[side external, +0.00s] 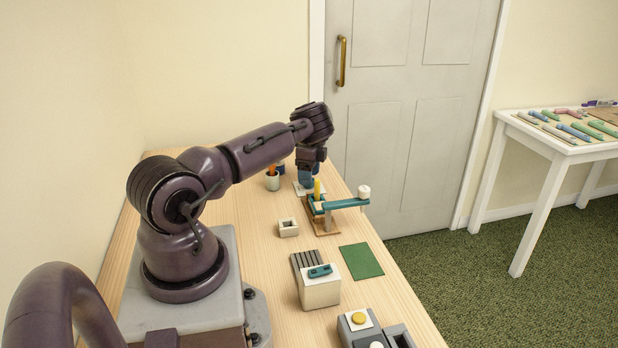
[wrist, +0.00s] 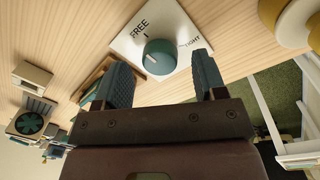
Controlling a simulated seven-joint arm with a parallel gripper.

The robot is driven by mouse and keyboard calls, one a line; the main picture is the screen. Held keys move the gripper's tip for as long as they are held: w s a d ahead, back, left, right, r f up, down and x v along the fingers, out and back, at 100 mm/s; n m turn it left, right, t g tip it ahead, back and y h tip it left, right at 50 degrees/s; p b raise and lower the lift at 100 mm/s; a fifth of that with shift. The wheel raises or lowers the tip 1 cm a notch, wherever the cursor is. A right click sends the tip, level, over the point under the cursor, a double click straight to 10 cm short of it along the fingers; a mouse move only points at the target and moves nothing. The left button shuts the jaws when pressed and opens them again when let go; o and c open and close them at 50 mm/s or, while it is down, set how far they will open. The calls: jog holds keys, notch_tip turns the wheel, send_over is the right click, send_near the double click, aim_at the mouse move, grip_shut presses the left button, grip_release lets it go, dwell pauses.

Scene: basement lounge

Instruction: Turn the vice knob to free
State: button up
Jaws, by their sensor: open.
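The vice knob (wrist: 158,60) is a round teal dial with a small pale mark on its face. It sits on a white plate (wrist: 128,42) lettered FREE and TIGHT, each with a dark tick. I cannot tell clearly which word the mark points to. My gripper (wrist: 161,66) is open, with one finger on each side of the knob in the wrist view; contact is not visible. In the side external view my gripper (side external: 309,178) is low over the white plate (side external: 299,189), and the knob is hidden there.
A teal-armed fixture (side external: 345,204) on a wooden base, with a yellow upright piece (side external: 317,190), stands close in front of my gripper. A cup (side external: 272,181) is just behind. A small pale block (side external: 288,227), green mat (side external: 361,261) and white box (side external: 320,292) lie nearer.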

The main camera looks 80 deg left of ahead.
notch_tip(320, 180, up, 12)
jog(key=shift+w+a+f, duration=0.2)
jog(key=shift+a, duration=0.1)
dwell(0.3)
